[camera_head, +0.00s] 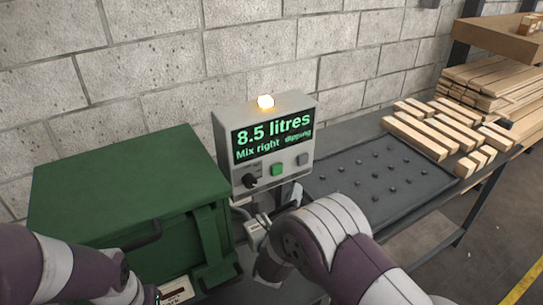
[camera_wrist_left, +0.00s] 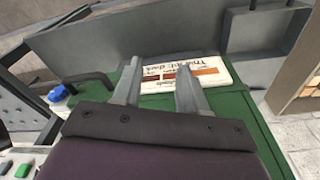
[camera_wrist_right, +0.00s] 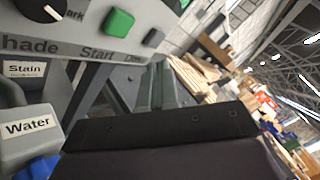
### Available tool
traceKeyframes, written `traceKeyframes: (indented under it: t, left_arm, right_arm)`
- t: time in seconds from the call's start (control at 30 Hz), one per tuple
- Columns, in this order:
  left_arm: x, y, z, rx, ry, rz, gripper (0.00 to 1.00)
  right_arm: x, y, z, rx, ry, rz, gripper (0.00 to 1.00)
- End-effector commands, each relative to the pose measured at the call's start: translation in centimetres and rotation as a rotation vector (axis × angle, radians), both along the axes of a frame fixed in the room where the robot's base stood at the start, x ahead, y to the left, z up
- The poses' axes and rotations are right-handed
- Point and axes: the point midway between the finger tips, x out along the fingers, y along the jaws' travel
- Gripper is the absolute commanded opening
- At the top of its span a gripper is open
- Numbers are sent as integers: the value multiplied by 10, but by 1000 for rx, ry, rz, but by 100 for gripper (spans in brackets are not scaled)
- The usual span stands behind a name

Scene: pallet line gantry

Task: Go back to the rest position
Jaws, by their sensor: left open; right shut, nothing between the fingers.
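My left gripper (camera_wrist_left: 158,88) is open in the left wrist view, its two fingers apart and nothing between them. A white printed card (camera_wrist_left: 200,75) with brown swatches lies just beyond its fingertips on a green surface; I cannot tell whether they touch. My right gripper (camera_wrist_right: 157,85) is shut and empty in the right wrist view, close below the control box's front (camera_wrist_right: 85,40). In the head view both arms enter from the bottom, and the right one mostly hides its own fingers.
The control box (camera_head: 221,119) reads "8.5 litres, Mix right, dipping", with a lit amber lamp (camera_head: 265,102). A green lidded tank (camera_head: 125,185) stands left. A container labelled Water (camera_wrist_right: 25,127) is near my right gripper. A studded dark tray (camera_head: 345,190) and timber (camera_head: 415,138) lie right.

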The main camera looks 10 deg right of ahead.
Motion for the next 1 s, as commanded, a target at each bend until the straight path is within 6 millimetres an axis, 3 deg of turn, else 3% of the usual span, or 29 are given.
traceKeyframes:
  t: [0.17, 0.23, 0.33, 0.37, 0.43, 0.5, 0.6, 0.67, 0.7, 0.8, 1.0]
  left_arm:
    - [0, 0, 0, 0, 0, 0, 42]
    - [0, 0, 0, 0, 0, 0, 42]
    - [0, 0, 0, 0, 0, 0, 42]
    - [0, 0, 0, 0, 0, 0, 42]
    - [0, 0, 0, 0, 0, 0, 42]
    - [0, 0, 0, 0, 0, 0, 42]
    - [0, 0, 0, 0, 0, 0, 42]
    - [0, 0, 0, 0, 0, 0, 42]
    - [0, 0, 0, 0, 0, 0, 42]
    - [0, 0, 0, 0, 0, 0, 42]
    - [0, 0, 0, 0, 0, 0, 42]
  right_arm:
    - [1, 2, -7, -82, 74, 4, 0]
    - [2, 14, -37, -238, 289, 85, 0]
    - [-19, 52, -95, -648, 745, 439, 0]
    - [-34, 61, -106, -799, 869, 591, 0]
    - [-81, 69, -119, -1153, 1077, 978, 0]
    - [-140, 57, -114, -1464, 1173, 1377, 0]
    - [-214, 25, -91, -1732, 1181, 1806, 0]
    - [-241, 5, -75, -1794, 1184, 1931, 0]
    - [-250, -6, -66, -1802, 1198, 1945, 0]
    - [-244, -20, -48, -1807, 1212, 1845, 0]
    - [-240, -25, -46, -1789, 1224, 1818, 0]
